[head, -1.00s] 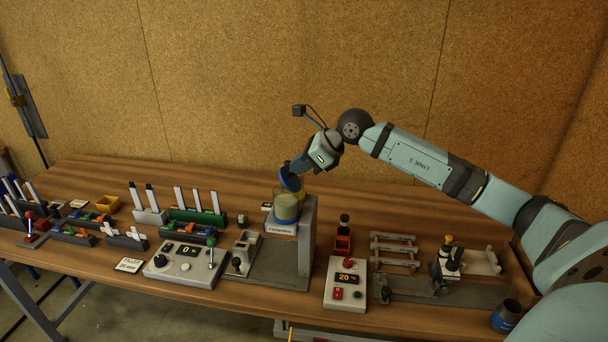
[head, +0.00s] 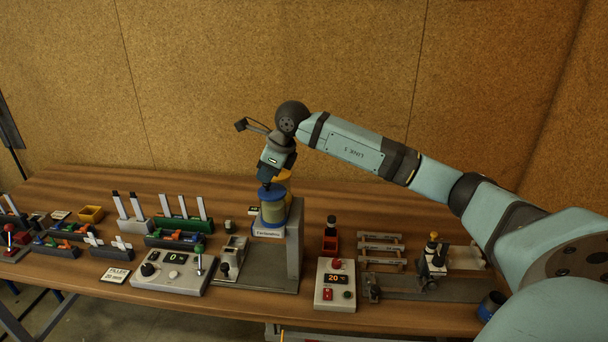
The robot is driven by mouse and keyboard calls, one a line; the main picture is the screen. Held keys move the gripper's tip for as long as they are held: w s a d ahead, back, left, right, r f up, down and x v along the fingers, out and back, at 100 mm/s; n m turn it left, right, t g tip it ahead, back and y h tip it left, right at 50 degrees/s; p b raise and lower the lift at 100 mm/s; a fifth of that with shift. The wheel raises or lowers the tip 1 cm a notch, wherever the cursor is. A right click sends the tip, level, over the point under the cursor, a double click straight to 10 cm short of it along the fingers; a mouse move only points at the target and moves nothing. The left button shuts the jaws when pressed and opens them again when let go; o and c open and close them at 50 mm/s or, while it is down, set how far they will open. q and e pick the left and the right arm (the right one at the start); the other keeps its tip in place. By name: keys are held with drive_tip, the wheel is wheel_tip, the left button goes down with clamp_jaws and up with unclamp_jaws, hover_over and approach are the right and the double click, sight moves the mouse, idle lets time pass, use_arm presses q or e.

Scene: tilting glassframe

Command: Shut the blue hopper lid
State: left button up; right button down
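The hopper (head: 273,212) is a yellowish see-through jar on top of the grey filler stand (head: 295,240), with a white label below it. Its blue lid (head: 271,195) lies about level across the hopper's top, with no clear gap showing. My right gripper (head: 266,184) points down right above the lid, at or very near its top. Its fingertips are dark and small, so I cannot tell whether they are open or shut, or whether they touch the lid. My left gripper is not in view.
A yellow part (head: 284,180) shows just behind the lid. Racks with white strips (head: 182,226) stand left. The table behind the hopper is clear.

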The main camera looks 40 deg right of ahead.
drive_tip(key=shift+a+f, duration=0.15)
drive_tip(key=shift+f, duration=0.15)
drive_tip(key=shift+s+f, duration=0.1)
idle(0.3)
drive_tip(key=shift+a, duration=0.1)
